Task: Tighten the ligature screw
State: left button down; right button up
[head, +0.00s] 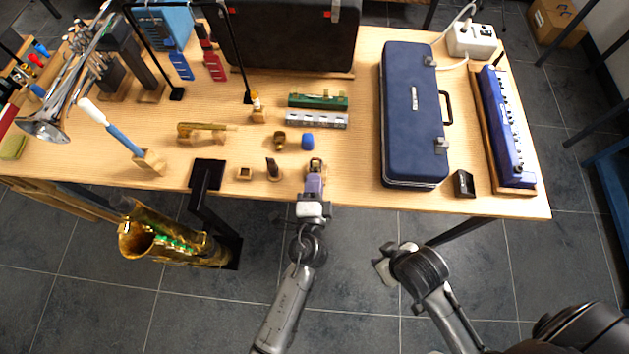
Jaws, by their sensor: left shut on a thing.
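My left gripper (315,172) reaches over the table's front edge and is shut on a small brass-coloured piece (316,162). This may be the ligature, but the fingers hide much of it and I cannot make out its screw. A dark mouthpiece-like piece (272,168) stands on a small wooden block just left of the gripper, apart from it. A small brass ring-like piece (280,140) stands behind it. My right gripper (384,271) is off the table, above the floor in front of it; its finger gap is not clear.
A blue cap-like piece (308,141) and harmonicas (318,101) lie behind the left gripper. A blue case (407,160) and a small black box (464,183) are to the right. A gold saxophone (170,240) stands front left. Bare wood lies between the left gripper and the case.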

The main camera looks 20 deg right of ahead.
pick_arm(q)
jog(key=m+p, duration=0.1)
jog(key=m, duration=0.4)
jog(key=shift+m, duration=0.3)
jog(key=m+p, duration=0.1)
jog(key=m, duration=0.4)
jog(key=shift+m+p, duration=0.3)
jog(key=shift+p, duration=0.1)
jog(key=c, duration=1.1)
grip_release()
jog(key=shift+o, duration=0.2)
jog(key=shift+s+a, duration=0.3)
jog(key=shift+s, duration=0.15)
jog(key=v, duration=1.2)
jog(key=shift+s+a, duration=0.2)
jog(key=shift+s, duration=0.15)
jog(key=shift+f, duration=0.1)
